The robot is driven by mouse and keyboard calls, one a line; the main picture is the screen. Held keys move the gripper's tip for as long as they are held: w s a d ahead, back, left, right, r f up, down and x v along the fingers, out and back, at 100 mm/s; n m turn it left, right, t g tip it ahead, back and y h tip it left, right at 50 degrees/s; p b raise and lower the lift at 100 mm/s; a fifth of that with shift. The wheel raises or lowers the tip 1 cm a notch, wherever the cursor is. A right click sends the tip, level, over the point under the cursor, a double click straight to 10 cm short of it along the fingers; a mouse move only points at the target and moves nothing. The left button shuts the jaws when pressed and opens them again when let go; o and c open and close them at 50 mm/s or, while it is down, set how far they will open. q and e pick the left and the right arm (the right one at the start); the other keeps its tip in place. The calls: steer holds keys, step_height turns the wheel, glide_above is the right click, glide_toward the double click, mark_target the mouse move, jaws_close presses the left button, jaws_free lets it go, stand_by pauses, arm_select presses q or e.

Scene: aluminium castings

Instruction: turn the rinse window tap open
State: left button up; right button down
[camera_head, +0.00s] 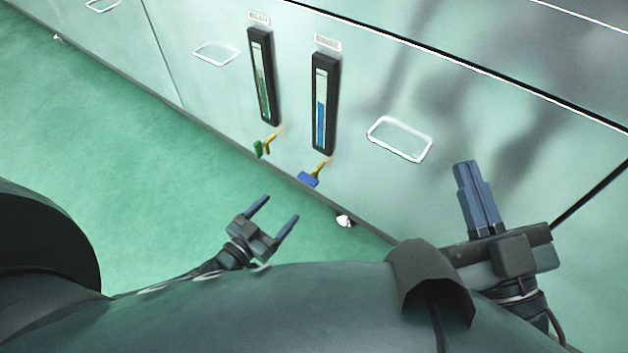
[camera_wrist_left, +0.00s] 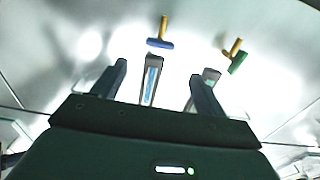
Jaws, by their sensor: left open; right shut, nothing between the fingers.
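Two sight windows with small signs sit on the pale cabinet front; I cannot read which sign says rinse. The left window (camera_head: 262,78) has green fluid, with a green-handled tap (camera_head: 262,147) on a brass stem below it. The right window (camera_head: 323,105) has blue fluid, with a blue-handled tap (camera_head: 309,179) below. The left wrist view shows the blue tap (camera_wrist_left: 160,44), its handle crosswise to its stem, and the green tap (camera_wrist_left: 237,62), its handle tilted. My left gripper (camera_head: 277,208) is open and empty, apart from both taps, nearest the blue one. My right gripper (camera_head: 467,165) is shut and empty.
Recessed handles (camera_head: 400,139) and (camera_head: 215,53) flank the windows on the cabinet front. A small white object (camera_head: 344,221) is at the cabinet's lower edge. The green floor (camera_head: 130,150) is clear to the left.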

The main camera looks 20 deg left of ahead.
mark_target(304, 181)
arm_select(q)
steer(key=b+x, duration=0.4)
steer(key=x, duration=0.7)
steer(key=shift+w+f, duration=0.1)
steer(key=shift+w, duration=0.2)
steer(key=shift+w+d+b, duration=0.25)
steer(key=shift+w+b, duration=0.05)
steer(key=shift+w, duration=0.2)
arm_select(e)
steer(key=shift+s+d+r+n+y, duration=0.15)
steer(key=shift+s+r+n+y, duration=0.05)
steer(key=shift+r+n+y, duration=1.4)
steer(key=shift+s+d+r+n+y, duration=0.1)
steer(key=shift+s+r+n+y, duration=0.05)
steer(key=shift+r+n+y, duration=1.4)
arm_select(q)
steer(key=shift+c, duration=0.5)
arm_select(e)
steer(key=shift+f, duration=0.2)
arm_select(q)
steer(key=c, duration=0.9)
arm_select(e)
steer(key=shift+t, duration=0.4)
arm_select(q)
steer(key=n, duration=0.3)
steer(key=shift+a, duration=0.1)
steer(key=shift+n, duration=1.9)
